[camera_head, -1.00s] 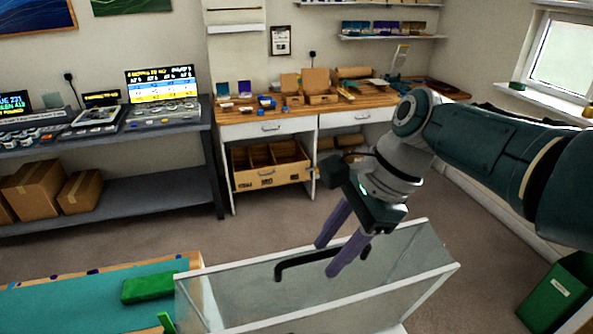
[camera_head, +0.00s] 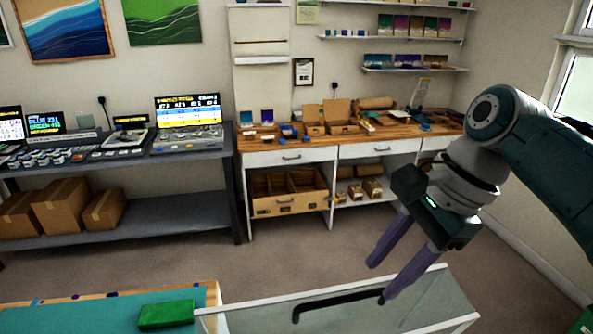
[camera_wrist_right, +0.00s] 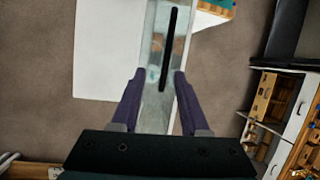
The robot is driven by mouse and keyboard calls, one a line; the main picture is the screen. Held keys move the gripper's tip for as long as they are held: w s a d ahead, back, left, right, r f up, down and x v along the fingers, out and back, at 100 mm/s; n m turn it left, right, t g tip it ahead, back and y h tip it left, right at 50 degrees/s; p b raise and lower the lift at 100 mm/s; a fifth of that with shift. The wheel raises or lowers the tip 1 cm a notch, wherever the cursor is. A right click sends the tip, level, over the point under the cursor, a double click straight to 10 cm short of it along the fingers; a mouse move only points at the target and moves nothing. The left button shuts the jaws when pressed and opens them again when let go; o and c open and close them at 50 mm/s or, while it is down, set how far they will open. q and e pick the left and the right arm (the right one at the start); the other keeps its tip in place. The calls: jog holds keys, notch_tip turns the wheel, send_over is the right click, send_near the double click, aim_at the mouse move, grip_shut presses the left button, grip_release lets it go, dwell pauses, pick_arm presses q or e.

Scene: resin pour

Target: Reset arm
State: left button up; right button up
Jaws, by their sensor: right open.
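My right gripper (camera_head: 378,281) has two purple fingers that are spread apart with nothing between them. In the head view it hangs above the right part of a clear-walled, white-rimmed box (camera_head: 440,322). A black bar handle (camera_head: 338,304) on the box shows just left of the fingertips. In the right wrist view the gripper (camera_wrist_right: 160,75) is open, and the black handle (camera_wrist_right: 169,50) lies beyond the fingertips, roughly between their lines. I cannot tell the exact gap between fingers and handle. My left gripper is in neither view.
A teal mat (camera_head: 70,318) with a green block (camera_head: 166,314) lies left of the box. A grey shelf bench (camera_head: 130,163) with screens and cartons stands at the back left. A wooden-topped workbench (camera_head: 290,154) stands at the back. Carpet between is clear.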

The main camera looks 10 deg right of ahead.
jog(key=s+d+f+n+h, duration=0.1)
jog(key=s+f+n+h, duration=0.1)
jog(key=s+n, duration=0.35)
jog(key=s+d+f+n+h, duration=0.1)
jog(key=s+d+f+n, duration=0.1)
jog(key=s+n, duration=0.35)
jog(key=s+a+r+n+t+h, duration=0.1)
jog(key=s+r+n, duration=0.25)
jog(key=s, duration=0.25)
jog(key=s+a+r+n+t, duration=0.1)
jog(key=s+r+n, duration=0.1)
jog(key=s+n, duration=0.25)
notch_tip(320, 180, up, 15)
jog(key=p, duration=1.5)
jog(key=shift+s+m, duration=0.3)
jog(key=shift+s, duration=0.05)
jog(key=shift+a+f, duration=0.1)
jog(key=shift+f, duration=0.05)
